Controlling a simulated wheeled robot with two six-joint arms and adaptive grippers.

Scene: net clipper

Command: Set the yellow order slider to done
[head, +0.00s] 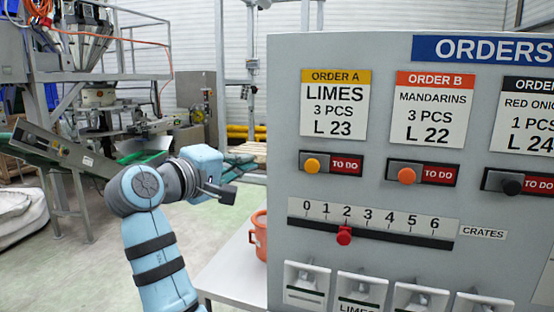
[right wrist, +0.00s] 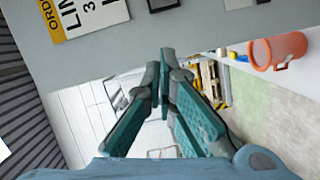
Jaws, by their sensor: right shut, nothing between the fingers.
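The yellow order slider (head: 312,166) is a yellow-orange knob under the ORDER A card (head: 335,105), which reads LIMES, 3 PCS, L 23. The knob stands on a grey plate at the left of its dark slot, with a red TO DO label showing to its right. My right gripper (head: 226,192) is left of the grey board, apart from the slider. In the right wrist view, the right gripper (right wrist: 166,62) has its fingertips together, with nothing between them. The yellow-headed card (right wrist: 82,14) is partly visible there; the slider knob is not. My left gripper is out of view.
The board (head: 284,110) also carries an orange slider (head: 407,176), a black slider (head: 512,186) and a red knob (head: 344,236) on the crates scale near 2. An orange container (head: 260,234) stands beside the board on a white table (head: 235,268).

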